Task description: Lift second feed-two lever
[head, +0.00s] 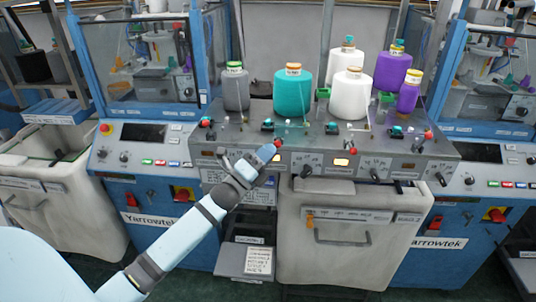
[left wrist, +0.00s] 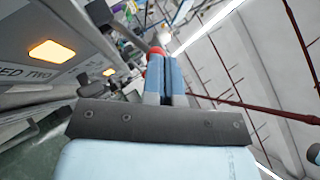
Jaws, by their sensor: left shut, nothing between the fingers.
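A grey control panel (head: 310,160) runs across the middle of the head view. My left gripper (head: 268,152) is shut and empty at its front, left of centre. A red-knobbed lever (head: 278,143) is right at its fingertips. In the left wrist view the red knob (left wrist: 155,52) shows just beyond the closed blue fingers (left wrist: 168,78); I cannot tell if they touch. Another red-knobbed lever (head: 352,150) stands further right. In the left wrist view a label ending "ED TWO" (left wrist: 25,72) sits beside a lit orange lamp (left wrist: 52,50). Which lever is the second feed-two one is unclear. My right gripper is out of view.
Several yarn cones stand above the panel, including a teal cone (head: 293,95) and a white cone (head: 351,95). Black handles (head: 305,171) project from the panel front. A pale bin (head: 345,230) stands below. Blue machines (head: 150,170) flank the panel.

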